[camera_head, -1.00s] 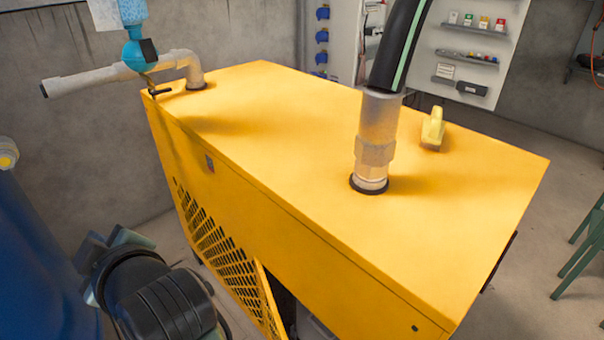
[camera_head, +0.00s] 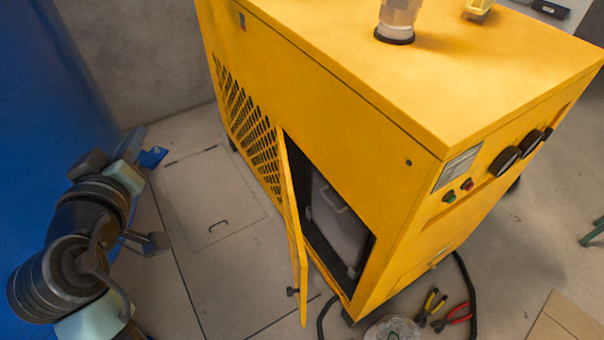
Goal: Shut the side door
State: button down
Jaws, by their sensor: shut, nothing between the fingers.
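The yellow side door (camera_head: 294,235) of the yellow cabinet (camera_head: 340,120) stands open, swung outward and seen nearly edge-on. It joins the cabinet at the edge by the slotted grille. A small dark latch (camera_head: 292,291) sticks out near its lower free end. The opening (camera_head: 325,220) shows a dark inside with a pale grey box that has a handle. My gripper (camera_head: 158,243) is at the left, small and partly behind my arm. It is shut and empty, well apart from the door with floor between them.
A big blue tank (camera_head: 60,100) stands at the left, close to my arm. A floor hatch (camera_head: 212,195) and clear floor lie before the grille. Pliers (camera_head: 432,305), a clear container (camera_head: 392,328) and a black hose (camera_head: 468,290) lie near the cabinet's front corner.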

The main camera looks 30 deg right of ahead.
jog(key=s+f+n+g+h+b, duration=0.1)
jog(key=s+f+g+h+b, duration=0.1)
jog(key=f, duration=0.9)
jog(key=s+f+g+h+b, duration=0.1)
jog(key=s+f+g+b, duration=0.15)
jog(key=f, duration=0.85)
jog(key=s+d+f+n+g+h+b, duration=0.25)
jog(key=s+f+h+b, duration=0.55)
jog(key=s+f, duration=0.65)
jog(key=s+x, duration=0.1)
jog(key=x, duration=1.2)
jog(key=shift+d+f+n+b, duration=0.35)
jog(key=shift+d, duration=0.25)
jog(key=shift+d, duration=0.1)
